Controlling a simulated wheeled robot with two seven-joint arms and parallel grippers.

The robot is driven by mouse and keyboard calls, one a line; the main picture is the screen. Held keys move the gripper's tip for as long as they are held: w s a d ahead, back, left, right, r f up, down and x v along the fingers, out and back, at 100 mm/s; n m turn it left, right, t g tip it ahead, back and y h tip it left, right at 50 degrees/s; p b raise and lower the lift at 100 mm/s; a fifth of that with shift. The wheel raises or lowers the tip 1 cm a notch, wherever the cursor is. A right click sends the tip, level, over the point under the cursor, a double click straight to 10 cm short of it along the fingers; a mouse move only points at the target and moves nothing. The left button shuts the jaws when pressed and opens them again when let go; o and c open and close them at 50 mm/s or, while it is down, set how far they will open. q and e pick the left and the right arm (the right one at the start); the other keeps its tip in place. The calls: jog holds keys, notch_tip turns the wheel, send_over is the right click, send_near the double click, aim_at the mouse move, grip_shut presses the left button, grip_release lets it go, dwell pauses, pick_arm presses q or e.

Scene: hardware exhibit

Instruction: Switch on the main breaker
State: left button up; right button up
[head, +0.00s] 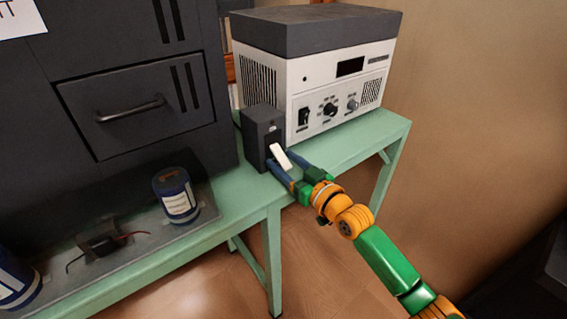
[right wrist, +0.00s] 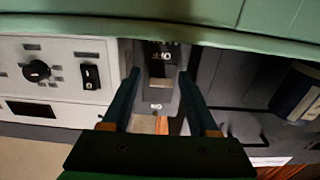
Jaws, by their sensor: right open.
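The main breaker looks to be the small dark grey box (head: 262,132) on the green table in the head view. A white lever (head: 281,157) sticks out of its front and slants downward. My right gripper (head: 280,160) is open at the box's front, with one finger on each side of the lever. In the right wrist view the dark box (right wrist: 157,98) shows between the open fingers (right wrist: 160,72). Whether either finger touches the lever I cannot tell. My left gripper is not in view.
A white and grey power unit (head: 340,85) with knobs and a switch stands right behind the box. A dark cabinet (head: 130,85) with a drawer handle stands to the left. Open floor lies in front.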

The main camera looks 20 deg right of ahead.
jog(key=shift+c, duration=0.2)
grip_shut()
dwell(1.3)
